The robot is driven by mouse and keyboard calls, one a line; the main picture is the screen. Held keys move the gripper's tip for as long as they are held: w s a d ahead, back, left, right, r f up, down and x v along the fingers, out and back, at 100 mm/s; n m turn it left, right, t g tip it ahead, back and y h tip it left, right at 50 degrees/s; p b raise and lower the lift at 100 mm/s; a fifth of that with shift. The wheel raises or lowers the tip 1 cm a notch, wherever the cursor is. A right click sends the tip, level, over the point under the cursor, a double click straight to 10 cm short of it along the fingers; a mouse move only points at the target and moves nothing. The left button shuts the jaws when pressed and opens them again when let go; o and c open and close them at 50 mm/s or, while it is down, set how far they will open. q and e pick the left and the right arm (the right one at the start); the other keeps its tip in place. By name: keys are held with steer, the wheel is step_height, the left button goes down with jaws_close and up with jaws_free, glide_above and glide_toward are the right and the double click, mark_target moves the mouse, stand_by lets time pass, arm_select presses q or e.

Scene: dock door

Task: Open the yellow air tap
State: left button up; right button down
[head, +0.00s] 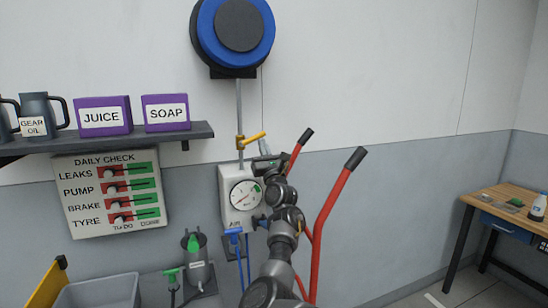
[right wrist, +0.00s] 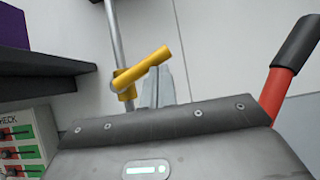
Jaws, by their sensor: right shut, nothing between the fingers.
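The yellow air tap (head: 254,138) sits on a thin vertical grey pipe between the blue reel and the AIR gauge box. Its lever points right and slightly up, across the pipe. In the right wrist view the tap's lever (right wrist: 143,68) lies just ahead of my fingers and partly overlaps them. My right gripper (head: 263,146) is shut and empty, just below and beside the lever's free end. Its fingers (right wrist: 158,86) stand close together in the wrist view. I cannot tell whether they touch the lever. My left gripper is not in view.
The AIR gauge box (head: 225,203) is below the tap, and the blue reel (head: 213,30) above. A shelf (head: 190,133) with purple boxes is to the left, over the DAILY CHECK board (head: 75,200). Red handles (head: 330,215) stand close right of my arm. A wooden table (head: 490,198) is far right.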

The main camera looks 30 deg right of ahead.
steer(key=n+y, duration=0.1)
steer(key=r+n+y, duration=0.1)
steer(key=n, duration=0.1)
steer(key=shift+r+y, duration=0.3)
steer(key=shift+w+a+r+n+g+y+p, duration=0.2)
steer(key=shift+a+r+n+y, duration=0.45)
steer(key=shift+n+y, duration=0.8)
steer(key=shift+w+a+r+n+g+y+p, duration=0.25)
steer(key=shift+r+n+y, duration=0.65)
steer(key=shift+n, duration=1.1)
steer(key=shift+w+a+r+n+g+y+p, duration=0.15)
steer(key=shift+a+r+n+y, duration=0.5)
steer(key=shift+n+y, duration=0.8)
steer(key=shift+d+r+n+h, duration=0.1)
steer(key=shift+n+h, duration=0.2)
steer(key=shift+r, duration=0.1)
